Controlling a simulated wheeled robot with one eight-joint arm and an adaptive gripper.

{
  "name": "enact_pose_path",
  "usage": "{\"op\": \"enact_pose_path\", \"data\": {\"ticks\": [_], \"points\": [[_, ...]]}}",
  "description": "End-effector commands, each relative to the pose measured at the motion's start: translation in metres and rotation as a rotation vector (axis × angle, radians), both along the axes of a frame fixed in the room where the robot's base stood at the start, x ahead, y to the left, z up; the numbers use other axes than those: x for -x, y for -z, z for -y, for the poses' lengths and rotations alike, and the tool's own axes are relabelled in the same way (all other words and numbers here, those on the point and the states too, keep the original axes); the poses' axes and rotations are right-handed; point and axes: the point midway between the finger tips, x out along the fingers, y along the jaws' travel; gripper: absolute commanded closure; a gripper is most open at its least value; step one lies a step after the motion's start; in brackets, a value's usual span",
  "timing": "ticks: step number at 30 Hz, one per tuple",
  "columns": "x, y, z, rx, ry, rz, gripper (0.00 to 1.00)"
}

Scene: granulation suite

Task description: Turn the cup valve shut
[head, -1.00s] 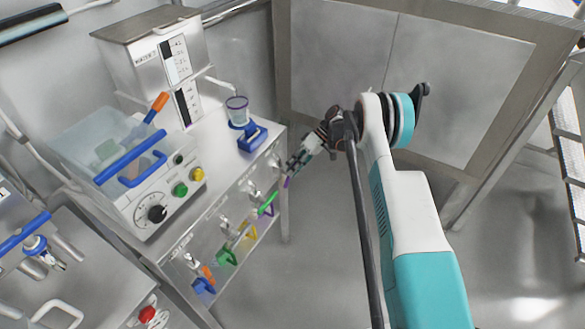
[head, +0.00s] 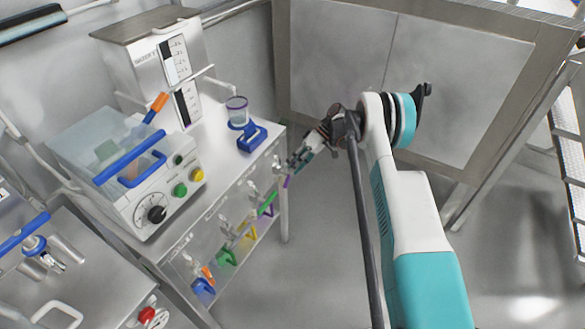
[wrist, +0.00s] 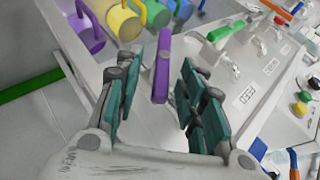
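A clear cup (head: 237,110) stands by a blue holder (head: 252,137) at the bench's right end. Below, a row of valves with coloured lever handles runs along the bench front. A purple lever (wrist: 161,65) is at the row's right end; it also shows in the head view (head: 287,182). My gripper (head: 296,161) is in front of that end. In the wrist view my gripper (wrist: 158,85) is open, with the purple lever between its teal fingers and a gap on each side. I cannot read which valve label is the cup's.
A green lever (wrist: 228,30) is beside the purple one. Purple (wrist: 88,35) and yellow (wrist: 123,20) cylinders lie at the upper left in the wrist view. A control box with knobs (head: 157,214) stands on the bench. The floor right of the bench is clear.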

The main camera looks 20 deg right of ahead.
Motion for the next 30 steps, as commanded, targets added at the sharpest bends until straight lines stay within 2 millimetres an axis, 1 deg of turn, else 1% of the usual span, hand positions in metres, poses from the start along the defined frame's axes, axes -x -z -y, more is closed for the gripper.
{"op": "enact_pose_path", "data": {"ticks": [9, 15, 21, 29, 30], "points": [[-0.012, -0.04, 0.047, 0.001, 0.002, -0.001, 0.64], [-0.018, -0.061, 0.07, 0.0, 0.001, 0.0, 0.64], [-0.021, -0.07, 0.08, 0.0, 0.001, 0.0, 0.64], [-0.021, -0.07, 0.081, 0.0, 0.001, -0.001, 0.64], [-0.021, -0.071, 0.081, 0.0, 0.0, 0.0, 0.7]]}}
